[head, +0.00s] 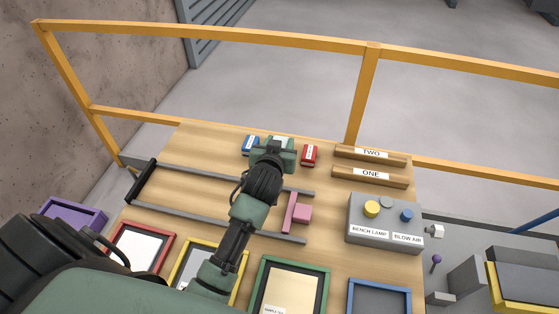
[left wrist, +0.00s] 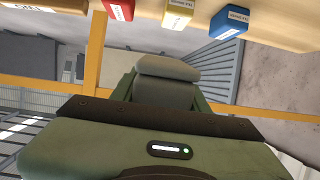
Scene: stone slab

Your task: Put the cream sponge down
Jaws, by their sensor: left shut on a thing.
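The cream sponge (head: 283,138) shows as a small pale piece at the far end of my left gripper (head: 272,150) in the head view. It sits between a blue block and a red block. In the left wrist view the cream sponge (left wrist: 178,12) has a white label and is level in line with its neighbours. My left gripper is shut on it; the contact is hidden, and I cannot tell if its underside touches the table. My right gripper is not in view.
The blue block (head: 250,143) and red block (head: 310,154) stand close on either side. Labelled wooden bars (head: 370,175), a grey button box (head: 375,219) and a pink block (head: 301,214) are nearby. Coloured frames line the near edge. A yellow railing (head: 230,43) stands behind the table.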

